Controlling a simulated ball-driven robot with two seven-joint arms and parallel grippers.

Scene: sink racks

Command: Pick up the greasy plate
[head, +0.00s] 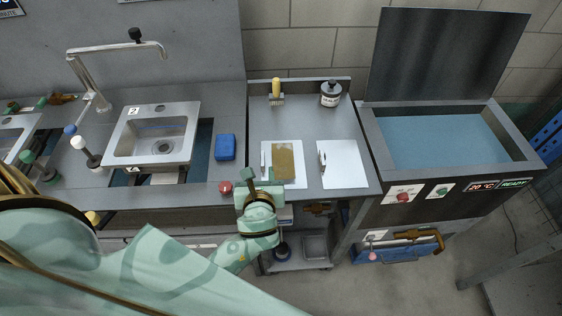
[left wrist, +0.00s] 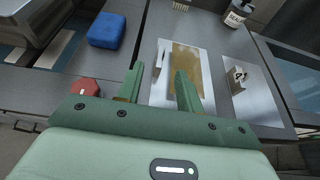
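The greasy plate (head: 284,163) is a flat, pale metal sheet with a brown smear over its middle. It lies on the grey counter and has a small upright handle (head: 263,165) at its left side. It also shows in the left wrist view (left wrist: 186,72), just beyond the fingers. My left gripper (head: 257,179) is at the plate's near left edge. Its two green fingers (left wrist: 159,78) are apart with nothing between them. The near part of the plate is partly hidden by the gripper. My right gripper is in neither view.
A clean plate (head: 346,168) with a handle lies to the right. A blue sponge-like block (head: 225,147) and a red knob (head: 225,187) are to the left. A water-filled tank (head: 440,140) is at right.

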